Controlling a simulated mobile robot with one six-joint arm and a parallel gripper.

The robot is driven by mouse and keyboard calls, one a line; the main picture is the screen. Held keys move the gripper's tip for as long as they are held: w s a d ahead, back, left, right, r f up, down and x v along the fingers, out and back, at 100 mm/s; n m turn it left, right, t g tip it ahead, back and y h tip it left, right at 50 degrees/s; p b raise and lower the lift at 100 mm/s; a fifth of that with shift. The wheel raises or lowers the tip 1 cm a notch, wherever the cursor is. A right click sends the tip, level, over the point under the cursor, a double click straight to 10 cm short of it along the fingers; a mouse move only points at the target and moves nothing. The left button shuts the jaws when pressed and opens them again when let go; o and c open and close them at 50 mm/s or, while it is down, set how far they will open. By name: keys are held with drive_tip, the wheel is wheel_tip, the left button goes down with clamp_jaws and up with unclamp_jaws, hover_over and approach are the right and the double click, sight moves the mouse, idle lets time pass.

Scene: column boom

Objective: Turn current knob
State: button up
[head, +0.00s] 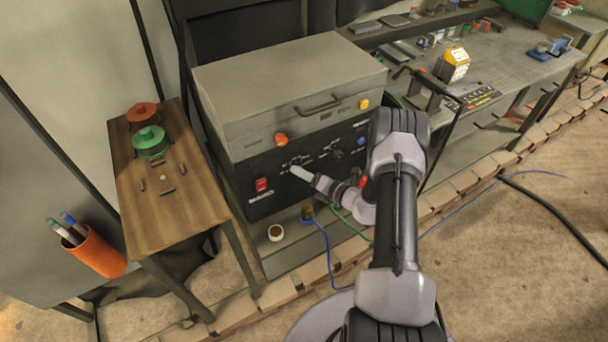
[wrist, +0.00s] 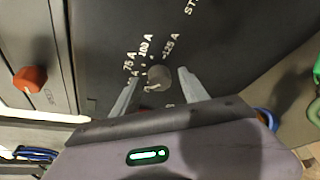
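The current knob (wrist: 160,75) is a round grey knob on a black panel, with white marks 75 A, 100 A and 125 A around its upper side in the wrist view. My gripper (wrist: 157,82) is open, one pale finger on either side of the knob; I cannot tell whether either finger touches it. A small light mark shows at the knob's lower left, but its setting is unclear. In the head view my gripper (head: 301,173) is at the black front panel (head: 232,180) of the grey welding machine (head: 285,85) and hides the knob.
A red switch (head: 262,184) and an orange knob (head: 282,139) are left of my gripper; a blue knob (head: 361,141) is to its right. Cables hang below the panel. A wooden table (head: 190,205) stands at left, a grey workbench (head: 510,60) at right.

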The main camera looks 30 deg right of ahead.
drive_tip(key=p+v, duration=0.4)
drive_tip(key=v, duration=1.3)
drive_tip(key=shift+s, duration=0.2)
drive_tip(key=shift+d+r, duration=0.1)
